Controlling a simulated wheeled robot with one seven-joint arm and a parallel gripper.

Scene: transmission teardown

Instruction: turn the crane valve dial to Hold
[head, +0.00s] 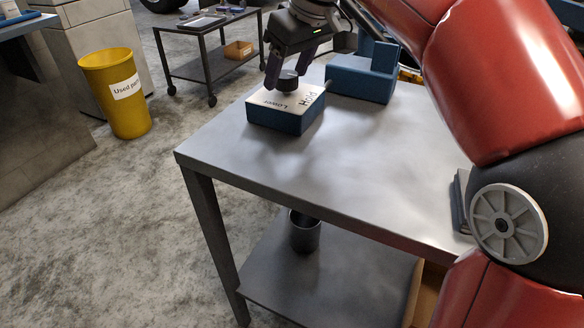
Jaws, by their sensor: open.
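The crane valve is a blue box with a white top plate (310,96), standing on the grey metal table. The words "Lower" and "Hold" show on its top. A dark round dial (287,81) sits on the plate. My gripper (282,78) is above the box, pointing down, with its fingers around or beside the dial. It is open, and I cannot tell whether either finger touches the dial. The dial's pointer is not visible, so its setting cannot be told.
A blue block-shaped fixture (358,80) stands right behind the valve box. The grey table (330,175) is clear in front. A dark cup (304,232) is on the lower shelf. A yellow bin (118,100) and a cart (200,65) stand at the left.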

